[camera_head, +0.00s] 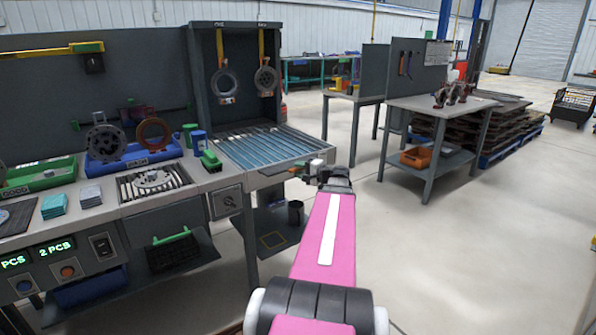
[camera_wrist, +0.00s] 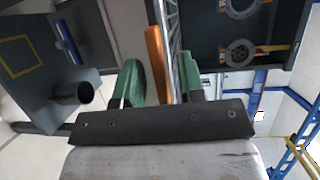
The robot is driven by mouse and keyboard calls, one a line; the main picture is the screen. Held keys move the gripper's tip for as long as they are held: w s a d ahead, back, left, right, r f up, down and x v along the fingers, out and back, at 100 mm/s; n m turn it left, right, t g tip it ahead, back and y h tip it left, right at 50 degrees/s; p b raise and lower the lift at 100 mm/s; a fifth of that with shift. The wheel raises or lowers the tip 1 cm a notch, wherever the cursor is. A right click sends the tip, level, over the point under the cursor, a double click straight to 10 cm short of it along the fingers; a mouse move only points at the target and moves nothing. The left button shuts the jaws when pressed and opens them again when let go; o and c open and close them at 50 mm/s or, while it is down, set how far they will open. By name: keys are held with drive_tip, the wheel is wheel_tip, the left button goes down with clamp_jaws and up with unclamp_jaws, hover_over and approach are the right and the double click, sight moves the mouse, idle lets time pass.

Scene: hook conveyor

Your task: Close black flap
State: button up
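My gripper (camera_head: 304,173) is at the front right corner of the roller table (camera_head: 262,148) in the head view. In the wrist view its two green fingers (camera_wrist: 162,84) are apart. The orange piece also shows small beside the gripper in the head view (camera_head: 296,170). I cannot clearly make out a black flap; a dark panel (camera_wrist: 82,28) lies left of the orange bar in the wrist view.
Two round parts hang on yellow hooks (camera_head: 262,45) in the dark frame behind the rollers. A blue bin (camera_head: 133,158) and a green bin (camera_head: 40,176) stand on the bench at left. A dark cup (camera_head: 296,212) stands on the low shelf.

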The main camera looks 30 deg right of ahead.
drive_tip(key=shift+w+a, duration=0.25)
drive_tip(key=shift+w, duration=0.2)
clamp_jaws()
